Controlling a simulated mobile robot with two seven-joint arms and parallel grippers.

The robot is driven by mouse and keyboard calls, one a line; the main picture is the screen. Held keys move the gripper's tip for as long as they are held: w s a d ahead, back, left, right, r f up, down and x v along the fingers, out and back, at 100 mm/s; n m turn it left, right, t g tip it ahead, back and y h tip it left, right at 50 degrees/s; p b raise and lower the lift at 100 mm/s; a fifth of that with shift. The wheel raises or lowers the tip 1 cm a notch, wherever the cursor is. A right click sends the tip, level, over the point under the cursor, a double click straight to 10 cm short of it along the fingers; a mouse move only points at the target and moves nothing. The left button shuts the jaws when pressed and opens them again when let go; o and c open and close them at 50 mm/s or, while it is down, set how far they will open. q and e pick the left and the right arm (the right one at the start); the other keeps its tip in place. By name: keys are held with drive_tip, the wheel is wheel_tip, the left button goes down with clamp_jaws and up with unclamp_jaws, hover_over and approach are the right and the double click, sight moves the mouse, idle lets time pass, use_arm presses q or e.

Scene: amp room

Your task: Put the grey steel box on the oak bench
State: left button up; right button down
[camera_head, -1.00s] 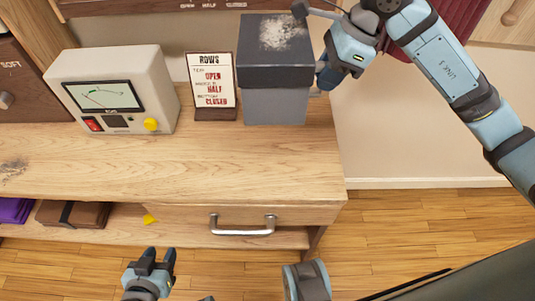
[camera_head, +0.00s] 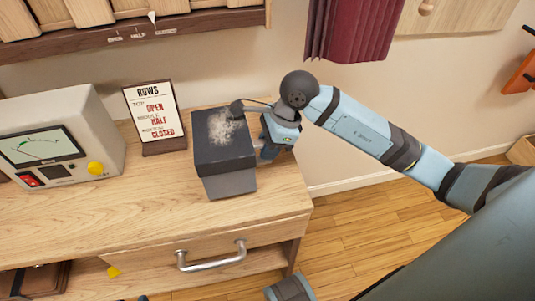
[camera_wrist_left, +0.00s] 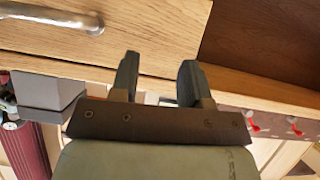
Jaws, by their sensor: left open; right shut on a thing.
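The grey steel box (camera_head: 229,183), with a darker, dusty-topped lid (camera_head: 223,155), is upright at the right end of the oak bench (camera_head: 130,215). I cannot tell whether its base touches the bench top. My right gripper (camera_head: 266,148) is at the box's right side, shut on it; its fingertips are mostly hidden. In the left wrist view my left gripper (camera_wrist_left: 158,80) is open and empty, below the bench's drawer front. The box also shows there at the left (camera_wrist_left: 45,95).
A sign card (camera_head: 154,117) and a meter with a yellow knob (camera_head: 60,140) stand left of the box. The drawer handle (camera_head: 211,257) sticks out at the front. A dark shelf (camera_head: 130,38) and red curtain (camera_head: 352,25) are behind. Bare bench top lies in front of the box.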

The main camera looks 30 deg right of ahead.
wheel_tip(320, 180, down, 3)
drive_tip(key=shift+r, duration=0.2)
use_arm(q)
drive_tip(key=shift+r, duration=0.2)
use_arm(e)
drive_tip(key=c, duration=1)
unclamp_jaws()
use_arm(q)
drive_tip(key=shift+f, duration=0.1)
use_arm(e)
drive_tip(key=shift+o, duration=0.2)
use_arm(q)
drive_tip(key=shift+f, duration=0.1)
use_arm(e)
drive_tip(key=shift+d+r, duration=0.1)
drive_tip(key=shift+r, duration=0.15)
use_arm(q)
drive_tip(key=shift+s+a+p, duration=0.1)
drive_tip(key=shift+p, duration=0.5)
use_arm(e)
drive_tip(key=v, duration=1.1)
drive_tip(key=shift+r, duration=0.25)
